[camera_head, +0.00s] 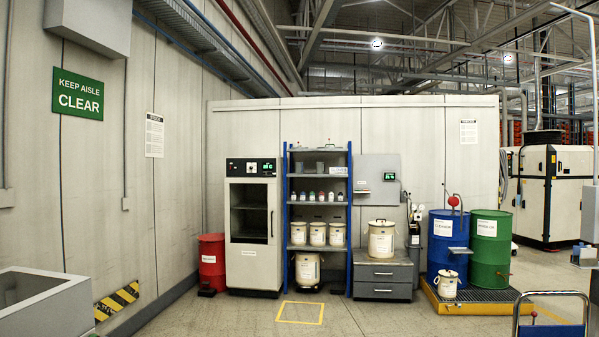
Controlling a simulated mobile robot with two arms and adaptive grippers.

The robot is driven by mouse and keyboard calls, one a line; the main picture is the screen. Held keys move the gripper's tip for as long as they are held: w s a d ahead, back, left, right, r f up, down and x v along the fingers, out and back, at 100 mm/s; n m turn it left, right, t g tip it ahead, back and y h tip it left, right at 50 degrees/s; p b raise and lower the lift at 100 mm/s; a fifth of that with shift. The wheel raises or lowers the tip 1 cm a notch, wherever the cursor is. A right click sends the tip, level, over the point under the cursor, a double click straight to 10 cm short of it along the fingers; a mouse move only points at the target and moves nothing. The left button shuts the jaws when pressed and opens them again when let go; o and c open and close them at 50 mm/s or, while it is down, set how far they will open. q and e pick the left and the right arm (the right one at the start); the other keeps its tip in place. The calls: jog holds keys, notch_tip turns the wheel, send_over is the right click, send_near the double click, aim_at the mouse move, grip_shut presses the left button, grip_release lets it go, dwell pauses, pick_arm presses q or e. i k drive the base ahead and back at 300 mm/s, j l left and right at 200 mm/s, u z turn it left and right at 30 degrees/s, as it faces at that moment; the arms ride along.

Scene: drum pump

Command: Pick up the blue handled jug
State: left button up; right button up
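I cannot clearly make out a blue handled jug. A small pale item with a bluish part (585,255) shows at the far right edge, too small to tell what it is. Grey containers (320,168) stand on an upper level of the blue-framed shelf rack (287,215), with no blue handle that I can see. Neither of my grippers is in view.
White lidded tubs fill the rack's lower levels; another tub (381,237) stands on a grey drawer cabinet (382,279). Blue (447,262) and green (490,252) drums stand on a yellow-edged pallet. The middle floor is clear.

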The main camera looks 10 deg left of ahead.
aim_at(298, 166)
jog(key=i+j+u, duration=0.4)
jog(key=i+u, duration=0.15)
jog(key=i+j+u, duration=0.25)
jog(key=i, duration=0.4)
jog(key=i+u, duration=0.25)
jog(key=i, duration=0.4)
jog(key=i+l+z, duration=0.15)
jog(key=i+z, duration=0.2)
jog(key=i, duration=0.3)
jog(key=i+z, duration=0.35)
jog(key=i, duration=0.3)
jog(key=i+j+z, duration=0.3)
jog(key=i, duration=2.5)
jog(key=l+z, duration=0.05)
jog(key=l, duration=0.1)
